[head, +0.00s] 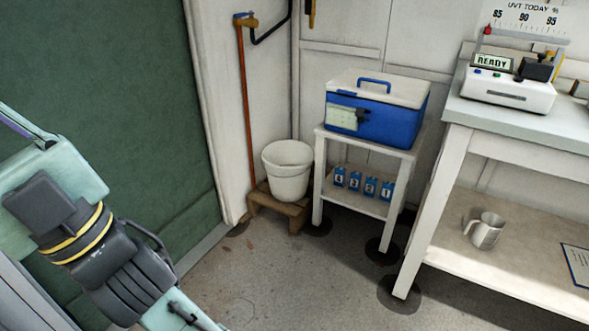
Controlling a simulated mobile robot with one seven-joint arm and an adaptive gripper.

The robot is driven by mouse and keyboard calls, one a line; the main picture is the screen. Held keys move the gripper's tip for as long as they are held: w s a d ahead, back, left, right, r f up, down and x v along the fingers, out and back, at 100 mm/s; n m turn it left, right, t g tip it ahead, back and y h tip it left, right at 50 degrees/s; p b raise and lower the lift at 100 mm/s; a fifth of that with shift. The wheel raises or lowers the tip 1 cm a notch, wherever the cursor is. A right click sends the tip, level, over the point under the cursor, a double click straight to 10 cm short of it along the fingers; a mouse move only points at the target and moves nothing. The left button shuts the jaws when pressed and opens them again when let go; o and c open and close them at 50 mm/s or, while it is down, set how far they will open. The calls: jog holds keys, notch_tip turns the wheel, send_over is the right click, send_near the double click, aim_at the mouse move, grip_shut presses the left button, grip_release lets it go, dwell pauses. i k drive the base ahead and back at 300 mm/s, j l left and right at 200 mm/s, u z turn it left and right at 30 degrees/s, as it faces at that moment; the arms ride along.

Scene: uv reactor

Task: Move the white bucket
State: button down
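The white bucket (287,174) stands upright on a low brown wooden stand (277,209) in the corner, in the head view. Its open rim faces up, and the part of its inside that shows looks empty. Part of my arm crosses the lower left of the view, well to the left of the bucket and apart from it. My gripper is outside the frame, so its state does not show.
A small white table (404,153) with a blue cooler (391,119) stands right of the bucket. A workbench (540,134) stands farther right, with a metal jug (486,230) on its lower shelf. An orange pole (246,100) rises behind the bucket. The floor (290,280) in front is clear.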

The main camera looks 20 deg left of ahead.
aim_at(288, 163)
jog(key=i+j+u, duration=0.1)
jog(key=i, duration=0.35)
jog(key=i+j+u, duration=0.1)
jog(key=i+j, duration=0.15)
jog(key=i, duration=0.2)
jog(key=i+j+u, duration=0.1)
jog(key=i, duration=0.3)
jog(key=i+j, duration=0.25)
jog(key=j, duration=0.15)
jog(key=i+j+z, duration=0.1)
jog(key=i+j, duration=0.4)
jog(key=j, duration=0.25)
